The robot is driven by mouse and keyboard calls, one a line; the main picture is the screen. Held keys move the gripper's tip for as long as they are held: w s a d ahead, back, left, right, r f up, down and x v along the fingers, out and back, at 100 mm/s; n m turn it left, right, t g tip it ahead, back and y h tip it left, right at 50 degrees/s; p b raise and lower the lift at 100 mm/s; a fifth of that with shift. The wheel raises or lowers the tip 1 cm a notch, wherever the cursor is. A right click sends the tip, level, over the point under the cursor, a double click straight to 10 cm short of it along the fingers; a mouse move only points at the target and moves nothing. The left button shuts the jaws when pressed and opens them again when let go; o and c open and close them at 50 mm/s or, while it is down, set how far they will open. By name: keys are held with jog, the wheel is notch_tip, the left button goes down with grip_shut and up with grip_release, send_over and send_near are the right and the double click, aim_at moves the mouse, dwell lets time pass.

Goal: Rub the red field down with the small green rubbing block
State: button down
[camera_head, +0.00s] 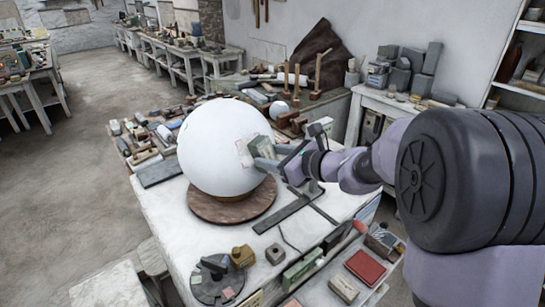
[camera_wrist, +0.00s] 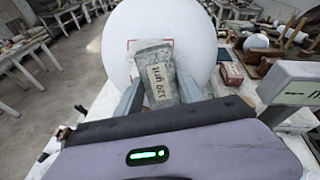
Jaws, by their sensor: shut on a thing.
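A large white plaster sphere (camera_head: 205,150) rests on a round brown stand (camera_head: 205,207) on the white table. The red field (camera_head: 243,153) is a faint red-outlined patch on the sphere's right side. In the wrist view, its outline (camera_wrist: 131,45) shows around the far end of the block. My gripper (camera_head: 262,158) is shut on a small grey-green rubbing block (camera_wrist: 155,60) with a "120 grit" label. The block's far face is at the field, touching or very close; I cannot tell which. The block hides much of the field.
Tools and small blocks crowd the table behind the sphere. A dark flat bar (camera_head: 289,211) lies right of the stand. A yellowish block (camera_head: 243,256), a grey block (camera_head: 275,254) and a dark round dish (camera_head: 217,279) stand in front. Bare tabletop (camera_head: 175,225) shows at front left.

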jog(key=shift+w+a+r+p, duration=0.1)
jog(key=shift+a+r+p, duration=0.1)
jog(key=shift+r+p, duration=0.25)
jog(key=shift+w+a+r+p, duration=0.1)
jog(key=shift+a+r+p, duration=0.1)
jog(key=shift+r, duration=0.45)
jog(key=f+b, duration=0.1)
jog(key=d+f+b, duration=0.1)
jog(key=f+b, duration=0.2)
jog(key=shift+s+d+f, duration=0.2)
jog(key=shift+s, duration=0.1)
jog(key=shift+r, duration=0.5)
jog(key=shift+w+a+r+p, duration=0.1)
jog(key=shift+a+r+p, duration=0.1)
jog(key=shift+r+p, duration=0.35)
jog(key=shift+w+a+r+p, duration=0.1)
jog(key=shift+a+r+p, duration=0.15)
jog(key=shift+r+p, duration=0.3)
jog(key=shift+w+a+r+p, duration=0.1)
jog(key=shift+a+r+p, duration=0.1)
jog(key=shift+r+p, duration=0.35)
jog(key=shift+s+d+f+b, duration=0.15)
jog(key=shift+f+b, duration=0.6)
jog(key=shift+b, duration=0.25)
jog(key=f+b, duration=0.1)
jog(key=d+f+b, duration=0.1)
jog(key=shift+s+f, duration=0.2)
jog(key=shift+f, duration=0.1)
